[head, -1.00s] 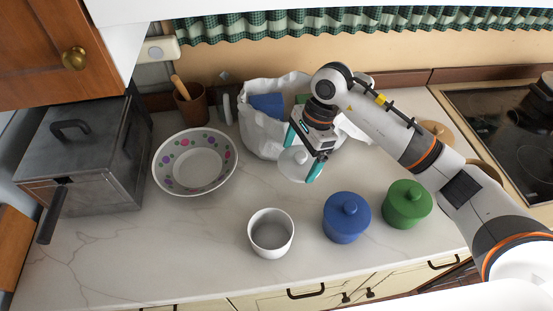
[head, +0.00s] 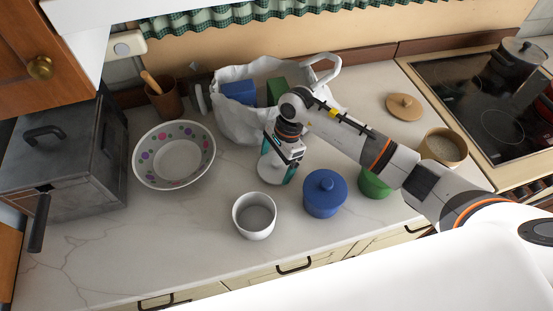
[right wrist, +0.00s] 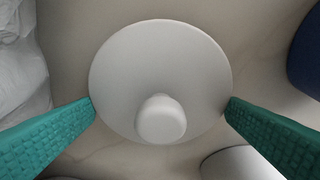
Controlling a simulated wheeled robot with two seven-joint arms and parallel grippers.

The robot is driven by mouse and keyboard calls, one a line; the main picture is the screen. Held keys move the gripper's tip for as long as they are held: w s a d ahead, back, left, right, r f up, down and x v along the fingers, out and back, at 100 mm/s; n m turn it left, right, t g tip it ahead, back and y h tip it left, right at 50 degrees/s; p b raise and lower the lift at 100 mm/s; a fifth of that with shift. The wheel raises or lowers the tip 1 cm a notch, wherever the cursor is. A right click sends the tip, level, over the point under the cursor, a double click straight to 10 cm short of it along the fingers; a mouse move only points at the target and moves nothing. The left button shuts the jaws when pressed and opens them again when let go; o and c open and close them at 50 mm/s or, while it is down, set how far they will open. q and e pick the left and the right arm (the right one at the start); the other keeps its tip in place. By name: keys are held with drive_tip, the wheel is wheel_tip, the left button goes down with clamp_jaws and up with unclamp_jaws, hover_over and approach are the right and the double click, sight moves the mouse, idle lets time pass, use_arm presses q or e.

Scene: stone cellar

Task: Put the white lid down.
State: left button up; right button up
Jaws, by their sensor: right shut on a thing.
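The white lid (head: 271,172) is round with a knob. My right gripper (head: 278,174) is shut on it, its teal fingers at opposite edges of the rim. In the right wrist view the lid (right wrist: 160,75) fills the space between the fingertips (right wrist: 160,106), knob towards the camera. It is low over or at the counter, behind the open white pot (head: 255,216); I cannot tell whether it touches the counter. The pot's rim also shows at the bottom of the right wrist view (right wrist: 242,163). My left gripper is not in view.
A blue lidded pot (head: 324,195) stands right of the white pot; a green pot (head: 373,183) is partly behind my arm. A white bag (head: 236,122) with boxes is behind the lid. A spotted bowl (head: 174,155) is at left. The front-left counter (head: 130,245) is clear.

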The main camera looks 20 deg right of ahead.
drive_tip(key=shift+f+b, duration=0.4)
drive_tip(key=o, duration=0.6)
drive_tip(key=shift+r, duration=0.2)
drive_tip(key=shift+r+p, duration=0.4)
drive_tip(key=shift+p, duration=0.3)
drive_tip(key=b+v, duration=0.3)
drive_tip(key=v, duration=0.8)
drive_tip(key=shift+r, duration=0.35)
